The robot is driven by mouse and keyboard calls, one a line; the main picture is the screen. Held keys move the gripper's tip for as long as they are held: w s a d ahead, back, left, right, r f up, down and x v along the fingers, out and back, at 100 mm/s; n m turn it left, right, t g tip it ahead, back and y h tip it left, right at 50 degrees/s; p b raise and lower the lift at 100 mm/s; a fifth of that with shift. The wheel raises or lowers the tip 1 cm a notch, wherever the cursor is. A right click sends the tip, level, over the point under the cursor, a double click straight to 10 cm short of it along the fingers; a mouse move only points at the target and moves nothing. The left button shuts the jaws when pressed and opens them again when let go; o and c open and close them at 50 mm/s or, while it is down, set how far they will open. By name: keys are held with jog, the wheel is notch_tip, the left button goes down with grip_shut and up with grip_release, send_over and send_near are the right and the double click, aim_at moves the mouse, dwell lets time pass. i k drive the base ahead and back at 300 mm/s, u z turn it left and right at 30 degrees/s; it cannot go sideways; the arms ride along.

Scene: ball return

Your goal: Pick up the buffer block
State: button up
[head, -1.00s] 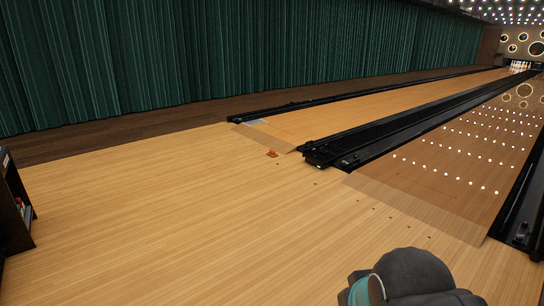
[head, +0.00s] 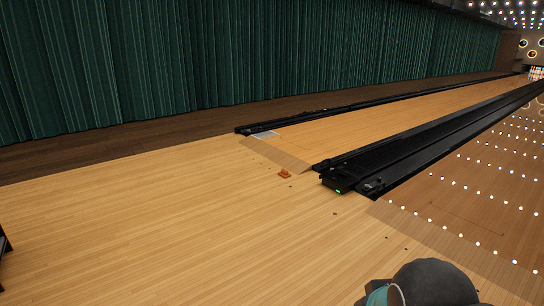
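A small orange-brown object (head: 285,174), which may be the buffer block, lies on the wooden floor just in front of the near end of the left lane. It is small in view and its exact shape is hard to tell. Part of my own arm, grey with a teal band, shows at the bottom right edge. My gripper itself is not in view.
A black gutter unit with a green light (head: 338,190) stands right of the orange-brown object. A grey flat piece (head: 266,135) lies at the left lane's start. A green curtain (head: 200,60) lines the far side. Open wooden floor (head: 150,230) fills the foreground.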

aim_at(284, 172)
jog(key=i, duration=5.2)
